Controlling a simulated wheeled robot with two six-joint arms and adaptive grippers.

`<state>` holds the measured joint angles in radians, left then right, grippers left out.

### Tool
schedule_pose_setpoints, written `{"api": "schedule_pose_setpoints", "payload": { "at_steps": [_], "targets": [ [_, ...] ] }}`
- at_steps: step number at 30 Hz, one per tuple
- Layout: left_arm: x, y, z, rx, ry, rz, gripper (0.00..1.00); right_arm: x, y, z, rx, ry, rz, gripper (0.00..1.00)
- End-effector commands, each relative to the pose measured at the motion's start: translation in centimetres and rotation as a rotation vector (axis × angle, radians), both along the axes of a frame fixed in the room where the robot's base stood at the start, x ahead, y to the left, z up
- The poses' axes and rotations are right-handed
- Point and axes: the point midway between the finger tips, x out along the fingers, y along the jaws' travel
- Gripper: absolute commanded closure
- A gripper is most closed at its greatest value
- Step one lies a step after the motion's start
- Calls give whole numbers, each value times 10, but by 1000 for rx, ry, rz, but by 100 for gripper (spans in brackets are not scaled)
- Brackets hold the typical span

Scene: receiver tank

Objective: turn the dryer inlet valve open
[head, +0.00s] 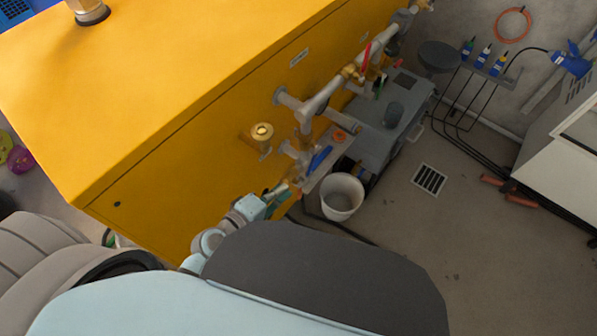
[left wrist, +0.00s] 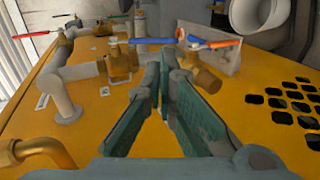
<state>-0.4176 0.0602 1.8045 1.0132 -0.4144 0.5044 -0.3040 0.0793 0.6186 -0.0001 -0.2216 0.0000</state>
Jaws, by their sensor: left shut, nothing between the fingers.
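In the head view, a blue lever handle (head: 320,158) sits on the lower pipework at the yellow cabinet's side, and a red lever (head: 366,57) stands farther along the upper pipe. I cannot tell by a label which is the dryer inlet valve. My left gripper (head: 286,187) is beside the lower pipework, short of the blue lever. In the left wrist view, its teal fingers (left wrist: 165,75) are shut and empty, tips below the blue lever (left wrist: 150,41), which lies crosswise over brass fittings. Contact is unclear. My right gripper is not in view.
The yellow cabinet (head: 200,120) fills the left. A white bucket (head: 342,197) stands below the pipework, beside a grey unit (head: 385,125). A brass fitting (head: 262,132) juts from the cabinet side.

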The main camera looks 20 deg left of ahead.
Motion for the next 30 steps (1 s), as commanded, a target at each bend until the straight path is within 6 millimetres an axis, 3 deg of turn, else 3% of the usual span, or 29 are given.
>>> {"api": "schedule_pose_setpoints", "payload": {
  "at_steps": [6,13,30],
  "targets": [
    [42,-16,-21,-1,-1,4,100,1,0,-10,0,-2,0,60],
    [76,-29,-37,0,-1,2,100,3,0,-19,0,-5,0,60],
    [91,-35,-48,-1,0,3,100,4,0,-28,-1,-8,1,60]
  ]
}}
